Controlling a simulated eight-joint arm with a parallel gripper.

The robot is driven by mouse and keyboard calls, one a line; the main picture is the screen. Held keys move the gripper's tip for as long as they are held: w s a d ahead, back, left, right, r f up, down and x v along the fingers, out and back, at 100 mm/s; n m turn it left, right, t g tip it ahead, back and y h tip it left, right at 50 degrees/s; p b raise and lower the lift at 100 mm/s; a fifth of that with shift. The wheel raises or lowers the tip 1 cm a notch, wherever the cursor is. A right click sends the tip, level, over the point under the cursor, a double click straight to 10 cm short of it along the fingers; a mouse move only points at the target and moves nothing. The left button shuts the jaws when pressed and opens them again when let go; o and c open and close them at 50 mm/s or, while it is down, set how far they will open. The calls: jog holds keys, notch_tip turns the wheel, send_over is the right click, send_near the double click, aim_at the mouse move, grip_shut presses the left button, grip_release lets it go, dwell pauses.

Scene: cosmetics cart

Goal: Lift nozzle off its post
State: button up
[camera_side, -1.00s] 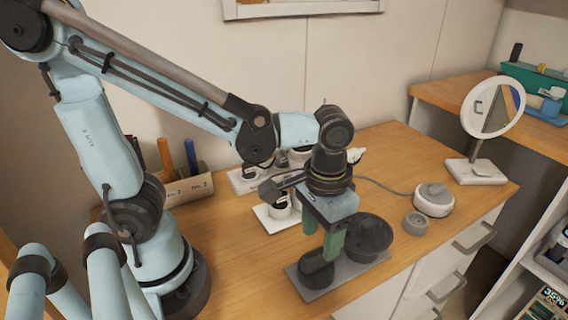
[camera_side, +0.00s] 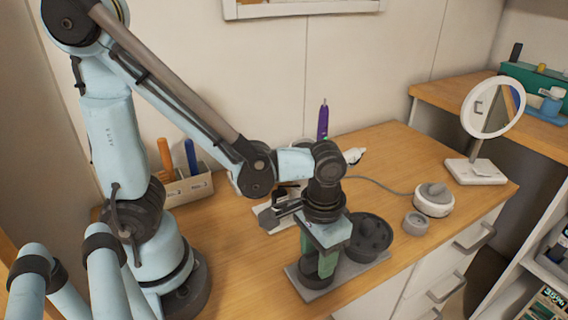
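My gripper (camera_side: 317,258), with green fingers, points down at the left end of a grey plate (camera_side: 300,284). A dark, rounded part (camera_side: 316,278), which may be the nozzle, stands at that end, low around and below the fingertips. My gripper and wrist hide most of it, and I see no post. The two fingers show a gap between them, but I cannot tell whether they press on the part. A dark round holder (camera_side: 371,238) with several short pegs stands on the plate just right of my gripper.
A purple pointed tool (camera_side: 323,120) stands upright behind my wrist. A round white device (camera_side: 434,200) and a small grey ring (camera_side: 416,223) lie to the right. A mirror (camera_side: 470,172) stands farther right. A pen box (camera_side: 187,188) stands at the wall.

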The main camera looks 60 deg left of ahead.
grip_shut()
jog(key=shift+r, duration=0.1)
